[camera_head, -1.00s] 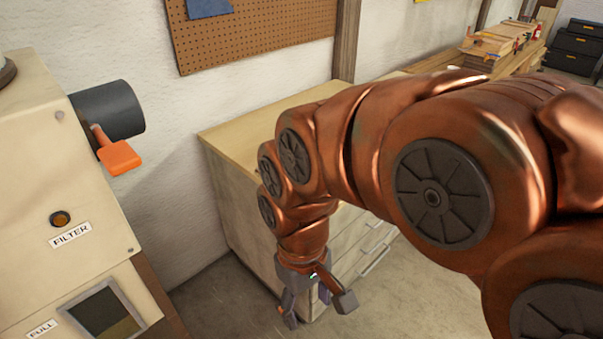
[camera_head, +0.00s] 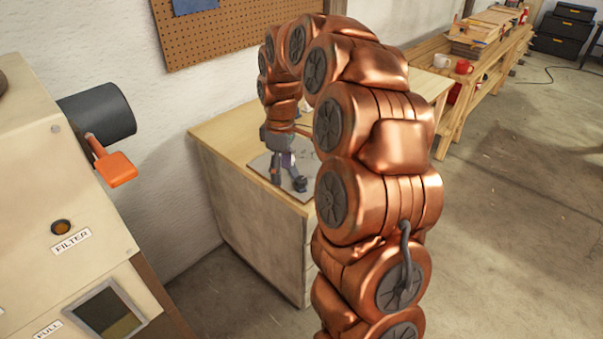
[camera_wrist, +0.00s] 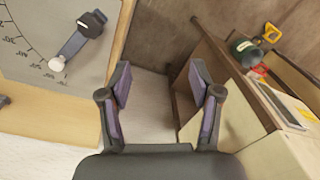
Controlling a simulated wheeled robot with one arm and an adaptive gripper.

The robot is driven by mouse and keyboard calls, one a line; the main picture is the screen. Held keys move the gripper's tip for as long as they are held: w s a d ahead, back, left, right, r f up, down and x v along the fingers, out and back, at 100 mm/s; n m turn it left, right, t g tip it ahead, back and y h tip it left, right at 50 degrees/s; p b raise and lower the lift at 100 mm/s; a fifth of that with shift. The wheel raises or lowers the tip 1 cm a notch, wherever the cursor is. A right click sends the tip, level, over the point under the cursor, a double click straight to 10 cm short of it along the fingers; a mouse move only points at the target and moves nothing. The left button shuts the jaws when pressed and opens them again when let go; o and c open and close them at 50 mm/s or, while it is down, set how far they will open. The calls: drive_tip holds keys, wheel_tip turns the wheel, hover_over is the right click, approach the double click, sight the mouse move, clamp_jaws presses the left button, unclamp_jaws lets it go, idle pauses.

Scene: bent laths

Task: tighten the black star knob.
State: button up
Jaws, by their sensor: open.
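A grey plate with a curved printed scale (camera_wrist: 28,62) lies on the wooden cabinet top. A grey arm with a white round end (camera_wrist: 57,62) lies across the scale. A black knob (camera_wrist: 94,22) sits at the arm's other end, and I take it for the star knob; its lobes are too small to make out. My gripper (camera_wrist: 163,78) is open and empty, to the right of the plate in the wrist view, over the gap past the cabinet's edge. In the head view my gripper (camera_head: 288,182) hangs in front of the plate (camera_head: 262,165), which it partly hides. The knob is hidden there.
The wooden cabinet (camera_head: 225,128) stands against the wall under a pegboard (camera_head: 225,35). A cream machine (camera_head: 35,150) with a black cylinder (camera_head: 100,112) and orange lever (camera_head: 116,168) stands at left. A bench with mugs (camera_head: 463,66) is behind right.

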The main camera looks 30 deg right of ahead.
drive_tip(key=n+p, duration=0.1)
hover_over(301, 179)
drive_tip(key=f, duration=0.2)
drive_tip(key=shift+a+f, duration=0.2)
drive_tip(key=shift+f, duration=0.15)
drive_tip(key=shift+d+f, duration=0.2)
drive_tip(key=shift+f+p, duration=1.45)
drive_tip(key=shift+f, duration=2.45)
drive_tip(key=c, duration=1.2)
